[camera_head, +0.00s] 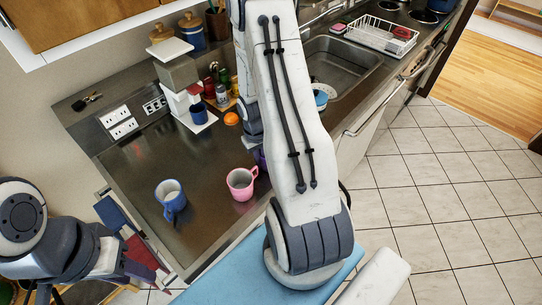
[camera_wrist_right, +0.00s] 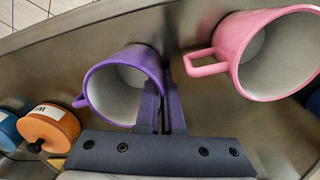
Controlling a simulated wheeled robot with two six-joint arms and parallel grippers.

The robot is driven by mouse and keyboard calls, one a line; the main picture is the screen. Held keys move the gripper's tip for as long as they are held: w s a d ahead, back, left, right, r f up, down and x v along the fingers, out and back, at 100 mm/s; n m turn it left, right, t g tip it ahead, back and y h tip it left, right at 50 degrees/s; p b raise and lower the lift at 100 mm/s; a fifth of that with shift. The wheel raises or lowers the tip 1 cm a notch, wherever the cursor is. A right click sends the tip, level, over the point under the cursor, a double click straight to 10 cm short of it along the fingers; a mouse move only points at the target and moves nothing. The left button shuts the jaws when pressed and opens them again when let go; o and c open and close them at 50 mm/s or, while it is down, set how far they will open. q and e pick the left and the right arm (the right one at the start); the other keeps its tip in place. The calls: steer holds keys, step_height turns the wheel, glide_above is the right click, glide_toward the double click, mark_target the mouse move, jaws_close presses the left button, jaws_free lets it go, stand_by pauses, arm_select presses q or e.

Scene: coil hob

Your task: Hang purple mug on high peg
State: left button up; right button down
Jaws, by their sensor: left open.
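The purple mug (camera_wrist_right: 125,85) is tipped toward the camera in the right wrist view, its white inside showing and its handle to the left. My right gripper (camera_wrist_right: 162,100) has its fingers on either side of the mug's wall near the rim, close together on it. In the head view only a sliver of the purple mug (camera_head: 260,156) shows beside my right arm, which hides the rest and the right gripper. My left gripper (camera_head: 125,265) is low at the left edge, away from the mugs and empty; its fingers are hard to make out. I see no peg.
A pink mug (camera_head: 241,184) and a blue mug (camera_head: 171,198) stand on the dark counter. A white machine (camera_head: 190,105) with another blue mug, jars and an orange item (camera_head: 231,118) stand behind. The sink (camera_head: 340,68) and dish rack (camera_head: 381,36) are beyond my right arm.

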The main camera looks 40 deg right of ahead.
steer(key=shift+r, duration=0.15)
steer(key=r, duration=0.1)
steer(key=r+b, duration=0.1)
steer(key=r, duration=0.2)
steer(key=shift+s, duration=0.3)
steer(key=s+a+r+b, duration=0.3)
steer(key=s+r, duration=0.3)
steer(key=s, duration=0.4)
steer(key=shift+s+a+r+b, duration=0.25)
steer(key=shift+s+r+b, duration=0.1)
steer(key=shift+b, duration=0.1)
steer(key=shift+f, duration=0.1)
